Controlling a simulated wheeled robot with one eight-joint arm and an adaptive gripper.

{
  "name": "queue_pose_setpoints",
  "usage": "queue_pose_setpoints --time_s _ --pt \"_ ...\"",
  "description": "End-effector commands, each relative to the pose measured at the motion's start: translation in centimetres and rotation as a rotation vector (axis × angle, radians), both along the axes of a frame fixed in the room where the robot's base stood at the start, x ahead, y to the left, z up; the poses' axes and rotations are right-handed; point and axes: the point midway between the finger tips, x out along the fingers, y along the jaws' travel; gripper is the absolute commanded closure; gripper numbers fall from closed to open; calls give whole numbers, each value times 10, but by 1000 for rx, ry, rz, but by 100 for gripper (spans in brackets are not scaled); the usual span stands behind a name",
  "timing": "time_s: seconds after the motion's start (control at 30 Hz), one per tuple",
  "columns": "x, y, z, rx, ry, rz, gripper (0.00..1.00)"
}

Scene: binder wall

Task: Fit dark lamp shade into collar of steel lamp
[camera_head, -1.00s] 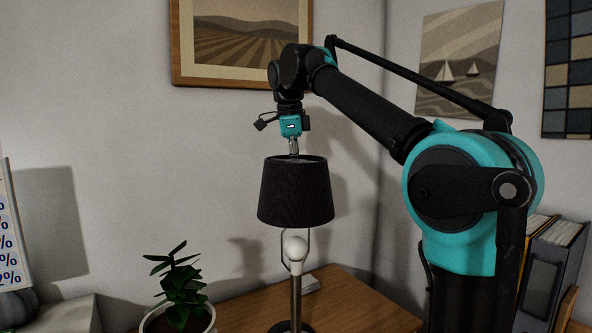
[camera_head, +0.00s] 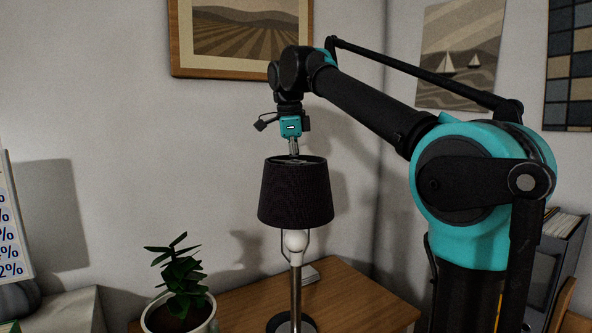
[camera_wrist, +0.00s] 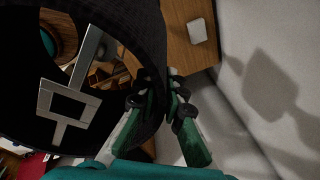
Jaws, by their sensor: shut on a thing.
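The dark lamp shade (camera_head: 295,195) is a black tapered drum, upright above the steel lamp (camera_head: 296,280). My gripper (camera_head: 294,151) is above it, fingers pointing down and shut on its top rim. In the wrist view, the fingers pinch the wall of the shade (camera_wrist: 148,40). A pale flat bar with a square frame (camera_wrist: 72,105) spans the inside of the shade. The lamp has a steel stem, a white bulb (camera_head: 296,241) and a wire loop that rises into the shade. The bulb's top is partly inside the shade's lower edge. The collar is hidden by the shade.
A potted plant (camera_head: 181,282) stands left of the lamp on the wooden desk (camera_head: 350,297). A small white block (camera_head: 311,274) lies behind the lamp. Framed pictures hang on the wall behind. Binders (camera_head: 562,245) stand at the right.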

Motion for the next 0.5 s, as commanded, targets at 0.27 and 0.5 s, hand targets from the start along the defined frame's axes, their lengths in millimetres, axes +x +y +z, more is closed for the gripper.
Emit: queue_pose_setpoints --time_s 0.27,0.5 --pt "0 0 -6 0 0 0 100" --pt "0 0 -12 0 0 0 100"
